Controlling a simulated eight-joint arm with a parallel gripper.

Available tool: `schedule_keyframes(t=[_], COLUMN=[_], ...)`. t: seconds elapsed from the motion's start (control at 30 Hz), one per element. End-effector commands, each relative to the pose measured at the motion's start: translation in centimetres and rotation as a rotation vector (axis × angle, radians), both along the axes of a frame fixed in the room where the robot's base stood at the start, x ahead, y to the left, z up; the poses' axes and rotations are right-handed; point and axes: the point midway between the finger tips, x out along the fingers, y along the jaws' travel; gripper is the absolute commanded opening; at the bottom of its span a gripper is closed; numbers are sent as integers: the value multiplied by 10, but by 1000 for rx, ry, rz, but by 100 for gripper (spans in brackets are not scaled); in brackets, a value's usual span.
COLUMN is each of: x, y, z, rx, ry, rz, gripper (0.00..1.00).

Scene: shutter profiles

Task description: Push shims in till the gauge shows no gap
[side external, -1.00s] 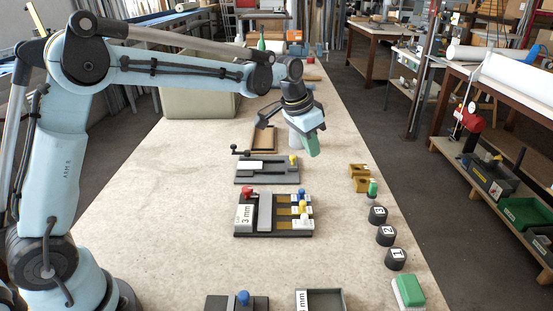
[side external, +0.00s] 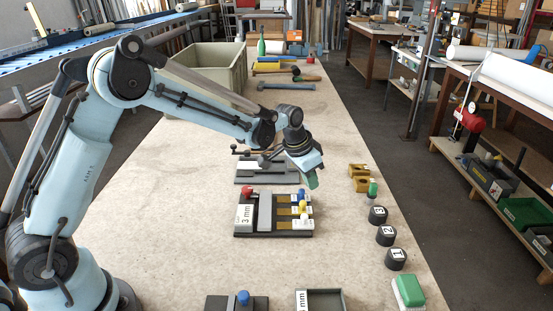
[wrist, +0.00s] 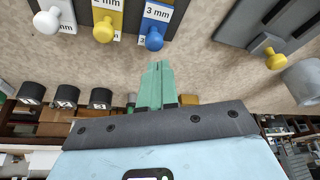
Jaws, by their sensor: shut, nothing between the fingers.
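A dark fixture (side external: 273,229) lies mid-bench, with a red knob (side external: 246,191) and a block marked "3 mm" at its left. On its right are shims with blue (side external: 301,194), yellow (side external: 303,208) and white (side external: 306,217) knobs. In the wrist view, the blue-knobbed shim (wrist: 154,38) reads 3 mm and the yellow-knobbed one (wrist: 104,30) 2 mm; the white knob (wrist: 47,20) is at top left. My gripper (side external: 312,181) has its green fingers shut and empty, above the bench near the blue knob. In the wrist view, the fingertips (wrist: 155,68) point toward the blue knob, apart from it.
A second dark fixture (side external: 250,178) lies behind, partly hidden by my arm; its yellow knob (wrist: 270,55) shows in the wrist view. Brass blocks (side external: 359,178) and numbered black cylinders (side external: 386,236) line the right. A green-and-white block (side external: 409,291) is at front right. Bare bench lies left.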

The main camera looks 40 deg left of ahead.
Motion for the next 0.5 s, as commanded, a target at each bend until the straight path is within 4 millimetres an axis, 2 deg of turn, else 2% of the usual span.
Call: schedule_keyframes(t=[0.17,0.5], x=[-9,-10], y=[3,4], z=[-2,-2], rx=[0,0], ry=[0,0], rz=[1,1], gripper=[0,0])
